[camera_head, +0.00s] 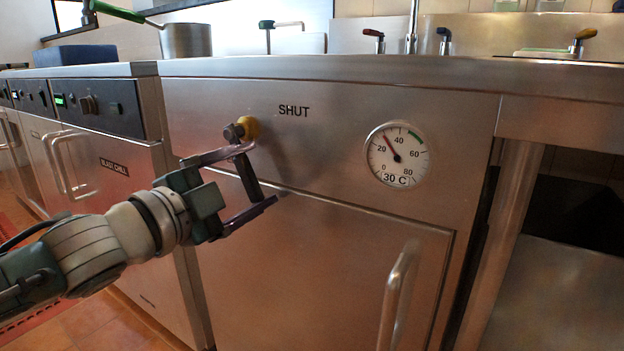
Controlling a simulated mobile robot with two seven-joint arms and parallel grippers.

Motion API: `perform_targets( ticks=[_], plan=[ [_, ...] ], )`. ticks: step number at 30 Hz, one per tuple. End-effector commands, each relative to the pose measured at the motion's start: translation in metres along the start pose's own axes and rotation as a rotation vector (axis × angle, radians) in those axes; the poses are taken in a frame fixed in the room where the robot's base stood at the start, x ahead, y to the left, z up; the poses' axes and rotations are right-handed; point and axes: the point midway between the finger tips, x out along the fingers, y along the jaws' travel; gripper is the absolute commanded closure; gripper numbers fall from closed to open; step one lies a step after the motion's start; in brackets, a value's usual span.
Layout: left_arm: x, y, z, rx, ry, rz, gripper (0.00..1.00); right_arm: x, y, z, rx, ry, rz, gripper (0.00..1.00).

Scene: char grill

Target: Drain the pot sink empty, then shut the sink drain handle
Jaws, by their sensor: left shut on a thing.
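The sink drain handle (248,178) is a dark lever below a yellow knob (250,127) with a dark bolt, on the steel front panel beside the printed word SHUT. The lever points down and slightly right, away from that word. My left gripper (259,174) comes in from the left, one finger above the other, and is shut on the lever. The inside of the sink and its water level are hidden behind the counter edge. My right gripper is out of view.
A round dial (397,155) reading 30 C sits right of the handle. A cabinet door handle (395,295) sticks out below it. A steel pot (187,40) and taps (374,41) stand along the counter top. A blast chill unit (110,150) is at left.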

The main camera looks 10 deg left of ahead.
Motion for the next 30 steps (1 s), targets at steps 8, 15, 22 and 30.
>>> perform_targets(
  ticks=[8,15,22,30],
  plan=[
    [0.000,0.000,0.017,0.237,0.000,-0.001,1.00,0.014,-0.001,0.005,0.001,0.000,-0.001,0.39],
    [0.000,-0.003,0.025,0.378,0.000,-0.001,1.00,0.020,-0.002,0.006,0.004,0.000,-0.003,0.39],
    [0.000,-0.005,0.029,0.448,0.000,-0.001,1.00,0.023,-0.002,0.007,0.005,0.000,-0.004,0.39],
    [0.000,-0.006,0.030,0.474,0.000,0.000,1.00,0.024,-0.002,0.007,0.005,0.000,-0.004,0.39]
  ],
)
